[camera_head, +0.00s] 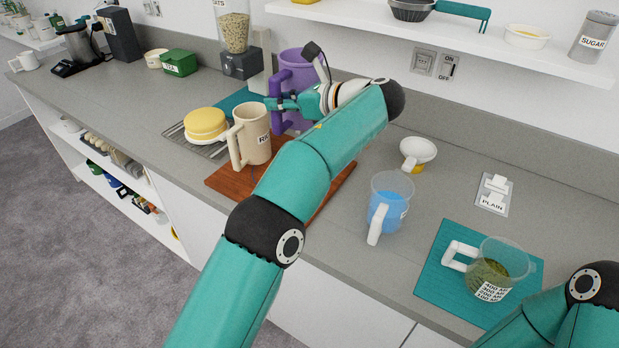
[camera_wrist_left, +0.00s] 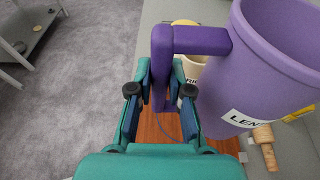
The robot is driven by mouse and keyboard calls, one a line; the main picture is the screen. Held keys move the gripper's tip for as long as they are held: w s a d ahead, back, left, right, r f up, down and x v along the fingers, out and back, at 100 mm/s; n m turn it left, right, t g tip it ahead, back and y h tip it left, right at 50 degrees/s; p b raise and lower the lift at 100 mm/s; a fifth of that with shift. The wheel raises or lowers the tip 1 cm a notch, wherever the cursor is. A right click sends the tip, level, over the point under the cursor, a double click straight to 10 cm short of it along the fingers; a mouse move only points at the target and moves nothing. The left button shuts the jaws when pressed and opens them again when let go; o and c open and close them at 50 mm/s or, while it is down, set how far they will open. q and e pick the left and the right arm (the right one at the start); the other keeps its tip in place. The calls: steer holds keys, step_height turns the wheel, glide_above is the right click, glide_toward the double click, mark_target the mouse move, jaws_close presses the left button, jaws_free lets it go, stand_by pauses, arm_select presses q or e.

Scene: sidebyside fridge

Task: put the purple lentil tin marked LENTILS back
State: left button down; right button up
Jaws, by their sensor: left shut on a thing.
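The purple lentil tin (camera_head: 297,68) is a jug-shaped vessel with a side handle, at the back of the counter behind the wooden board. In the left wrist view the tin (camera_wrist_left: 268,70) fills the right side, its label reading "LEN". My left gripper (camera_head: 284,103) is shut on the tin's handle. In the left wrist view the fingers (camera_wrist_left: 160,95) stand on both sides of the upright handle (camera_wrist_left: 162,70). The tin looks upright. My arm and gripper hide its lower part, so I cannot tell whether it touches the surface. My right gripper is out of view.
A cream jug (camera_head: 254,140) stands on the wooden board (camera_head: 340,180), close beside the tin. A yellow cake (camera_head: 206,122) is on a rack to the left. A grain dispenser (camera_head: 234,35) stands behind.

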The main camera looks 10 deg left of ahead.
mark_target(283, 129)
arm_select(q)
steer(key=f+b, duration=0.1)
steer(key=f, duration=0.2)
steer(key=f+b, duration=0.1)
steer(key=f, duration=0.2)
steer(key=shift+w+d+f, duration=0.1)
steer(key=shift+d+f, duration=0.1)
steer(key=shift+f, duration=0.2)
step_height(283, 129, down, 13)
steer(key=p, duration=0.1)
steer(key=c, duration=1.1)
jaws_free()
